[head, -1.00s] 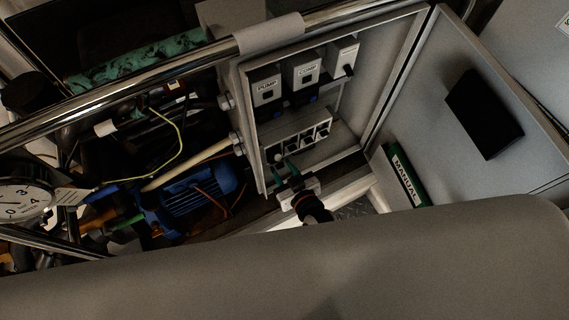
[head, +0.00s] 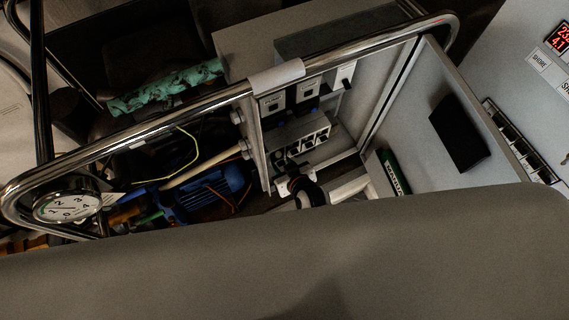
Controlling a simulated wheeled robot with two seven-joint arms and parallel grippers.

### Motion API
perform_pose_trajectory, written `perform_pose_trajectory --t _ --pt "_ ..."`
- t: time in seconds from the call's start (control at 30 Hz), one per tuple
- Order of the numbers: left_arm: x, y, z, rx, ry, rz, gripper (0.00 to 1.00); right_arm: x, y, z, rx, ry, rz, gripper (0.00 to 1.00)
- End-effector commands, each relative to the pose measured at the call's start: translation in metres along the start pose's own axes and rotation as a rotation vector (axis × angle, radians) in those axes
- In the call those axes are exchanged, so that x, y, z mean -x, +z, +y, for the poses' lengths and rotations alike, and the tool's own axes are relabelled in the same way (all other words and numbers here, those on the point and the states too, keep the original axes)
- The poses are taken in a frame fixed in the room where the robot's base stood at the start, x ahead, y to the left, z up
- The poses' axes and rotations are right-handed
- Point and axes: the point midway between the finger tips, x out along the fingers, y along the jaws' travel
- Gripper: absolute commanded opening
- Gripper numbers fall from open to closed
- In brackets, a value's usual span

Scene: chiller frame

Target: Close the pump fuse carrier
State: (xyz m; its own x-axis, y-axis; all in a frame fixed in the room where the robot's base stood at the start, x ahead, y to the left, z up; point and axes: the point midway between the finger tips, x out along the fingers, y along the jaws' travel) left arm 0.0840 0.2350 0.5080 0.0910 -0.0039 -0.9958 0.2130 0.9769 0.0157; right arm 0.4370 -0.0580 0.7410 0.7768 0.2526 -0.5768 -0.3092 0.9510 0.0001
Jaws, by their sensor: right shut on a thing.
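The fuse carrier row (head: 307,143) sits low in the open electrical box, below the labelled switch units. My right gripper (head: 283,163) is at the left end of this row, coming in from below. The other carriers to the right look alike, with dark faces. My left gripper is not in view.
A chrome rail (head: 203,100) with a pale sleeve (head: 276,76) crosses above the box. The open door (head: 415,165) stands to the right with a black holder (head: 459,134) and a green manual (head: 394,172). A blue motor (head: 212,190) lies to the left. A grey surface fills the foreground.

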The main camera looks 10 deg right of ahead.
Motion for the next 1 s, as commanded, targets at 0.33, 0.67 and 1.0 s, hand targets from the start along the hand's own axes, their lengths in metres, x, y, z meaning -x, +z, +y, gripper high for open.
perform_pose_trajectory --t 0.33,0.67,1.0 --pt "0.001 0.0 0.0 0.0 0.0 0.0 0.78 0.0 -0.001 0.0 0.0 0.0 0.007 0.13" --pt "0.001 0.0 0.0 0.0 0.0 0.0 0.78 0.0 0.0 0.0 0.0 0.0 0.006 0.44" --pt "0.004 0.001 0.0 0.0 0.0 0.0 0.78 0.02 0.0 0.0 0.0 0.0 0.007 0.44"
